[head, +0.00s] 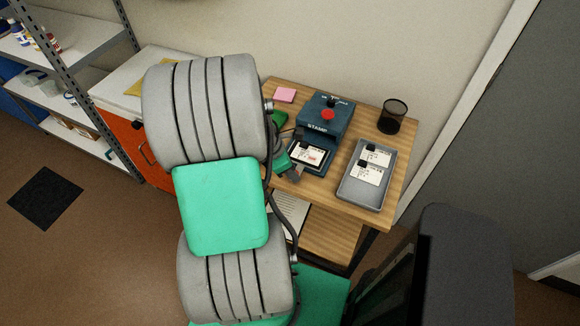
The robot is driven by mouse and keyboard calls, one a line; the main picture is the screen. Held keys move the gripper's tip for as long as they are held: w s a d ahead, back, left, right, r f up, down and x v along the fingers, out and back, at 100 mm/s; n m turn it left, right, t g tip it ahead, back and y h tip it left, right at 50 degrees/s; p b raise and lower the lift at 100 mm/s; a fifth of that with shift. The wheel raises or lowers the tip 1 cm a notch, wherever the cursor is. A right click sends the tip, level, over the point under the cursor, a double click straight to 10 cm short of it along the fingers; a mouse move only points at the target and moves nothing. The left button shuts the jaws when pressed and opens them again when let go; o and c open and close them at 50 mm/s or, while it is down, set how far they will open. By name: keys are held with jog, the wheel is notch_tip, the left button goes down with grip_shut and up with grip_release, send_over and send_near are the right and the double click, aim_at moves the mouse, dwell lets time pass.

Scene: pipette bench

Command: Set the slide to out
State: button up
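A dark blue-grey stamp machine (327,116) with a red button or knob on top and the word STAMP on its front stands on the wooden table. A dark slide with a white printed card (308,154) on it shows at the front of the machine, below the STAMP lettering. The card has a small red mark. My gripper (297,172) is at the slide's front left corner, mostly hidden behind my own arm. Its fingers are too small and covered to tell whether they are open or shut, or whether they touch the slide.
A grey tray (361,196) with white cards lies right of the machine. A black mesh cup (392,117) stands at the table's back right. A pink note pad (285,95) lies at the back left. An orange cabinet (131,142) and metal shelves stand to the left.

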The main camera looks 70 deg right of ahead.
jog(key=o, duration=0.4)
jog(key=v, duration=0.8)
jog(key=shift+a+f, duration=0.1)
